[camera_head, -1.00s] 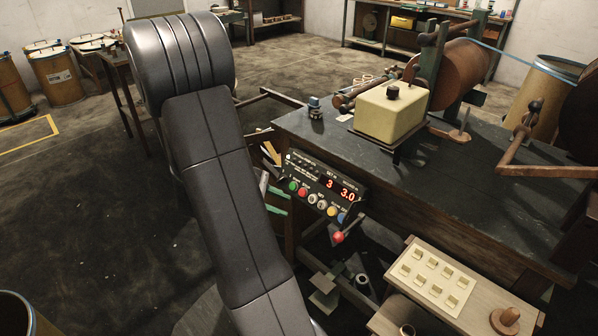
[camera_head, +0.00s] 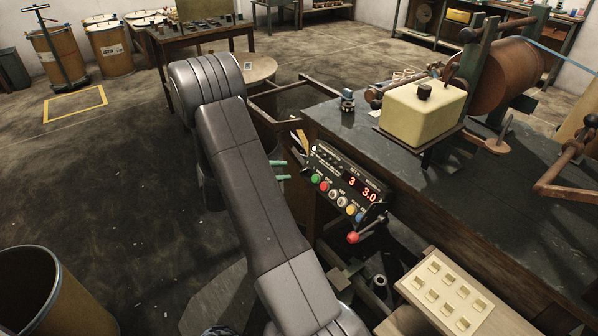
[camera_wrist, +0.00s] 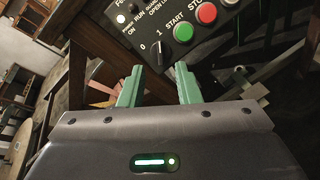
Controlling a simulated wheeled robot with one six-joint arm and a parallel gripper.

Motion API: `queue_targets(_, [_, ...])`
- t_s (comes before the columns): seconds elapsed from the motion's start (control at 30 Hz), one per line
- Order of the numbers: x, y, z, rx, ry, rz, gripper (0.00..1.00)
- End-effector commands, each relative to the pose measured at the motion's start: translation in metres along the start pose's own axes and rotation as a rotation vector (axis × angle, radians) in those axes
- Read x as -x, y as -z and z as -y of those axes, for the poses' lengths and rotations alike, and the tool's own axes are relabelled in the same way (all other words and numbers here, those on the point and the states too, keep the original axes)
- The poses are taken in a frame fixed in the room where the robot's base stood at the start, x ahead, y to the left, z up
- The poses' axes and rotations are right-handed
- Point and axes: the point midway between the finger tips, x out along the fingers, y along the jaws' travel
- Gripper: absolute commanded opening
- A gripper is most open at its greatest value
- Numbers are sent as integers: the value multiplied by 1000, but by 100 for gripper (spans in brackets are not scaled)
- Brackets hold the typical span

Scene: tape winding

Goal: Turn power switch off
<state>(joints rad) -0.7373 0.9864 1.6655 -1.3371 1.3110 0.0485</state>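The power switch is a black rotary knob (camera_wrist: 156,54) marked 0 and 1, on the control panel beside the green START button. Which mark it points to I cannot tell. A white lamp (camera_wrist: 121,18) above it is lit. The control panel (camera_head: 345,184) hangs at the bench's front side in the head view, with its red digits lit. My gripper (camera_wrist: 159,76) has two green fingers, apart and empty, just short of the knob, with the knob seen between their tips. In the head view the fingers (camera_head: 281,170) show left of the panel, beyond my arm.
A red-tipped lever (camera_head: 353,238) juts out below the panel. The dark bench (camera_head: 450,190) carries a cream box (camera_head: 423,108) and a winding machine. A tray (camera_head: 465,315) of cream pieces is at lower right. A brown bin (camera_head: 50,300) stands at lower left.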

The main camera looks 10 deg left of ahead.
Motion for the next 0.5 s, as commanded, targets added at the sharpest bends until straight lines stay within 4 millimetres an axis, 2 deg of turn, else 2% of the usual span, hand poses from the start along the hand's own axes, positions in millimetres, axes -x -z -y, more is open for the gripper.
queue_targets(0.03, [-13, 0, 1, 1, 4, 3, 30])
queue_targets(0.2, [-43, 0, 2, 0, 3, 2, 30])
queue_targets(0.33, [-57, 0, 1, -1, 2, 1, 30])
queue_targets(0.5, [-65, 0, 1, 0, 1, 0, 30])
